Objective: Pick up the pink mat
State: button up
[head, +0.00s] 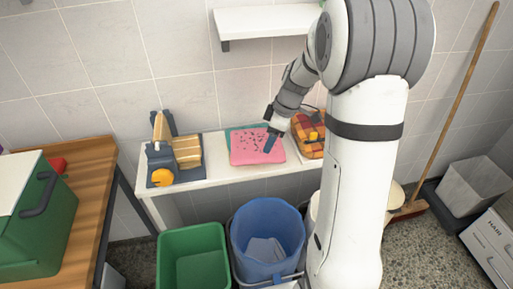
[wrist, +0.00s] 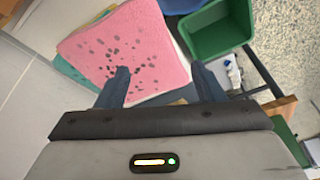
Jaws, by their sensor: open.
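The pink mat (head: 246,150) has dark specks and lies flat on a narrow white bench (head: 218,179). A teal cloth or mat (head: 228,133) shows from under its edge. The pink mat fills the upper middle of the wrist view (wrist: 126,42). My gripper (head: 270,143) is open and empty at the mat's right side in the head view. In the wrist view my gripper (wrist: 160,70) has its left finger over the specked surface and its right finger just past the mat's edge. I cannot tell whether either finger touches the mat.
A plaid bundle (head: 305,143) lies close right of the mat. A dark-blue holder with a tan piece (head: 187,152) stands left on the bench. A green bin (head: 193,257) and a blue bucket (head: 268,225) stand in front below. A white wall shelf (head: 265,22) hangs above.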

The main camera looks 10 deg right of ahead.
aim_at(258, 156)
jog(key=n, duration=0.2)
jog(key=n+y, duration=0.1)
jog(key=shift+w+d+f+n, duration=0.1)
jog(key=shift+w+n, duration=0.1)
jog(key=shift+n, duration=0.2)
jog(key=x, duration=0.2)
jog(key=p+x, duration=0.1)
jog(key=x, duration=0.4)
jog(key=shift+s+a+f, duration=0.15)
jog(key=shift+a, duration=0.35)
jog(key=shift+c, duration=0.2)
jog(key=c, duration=1.2)
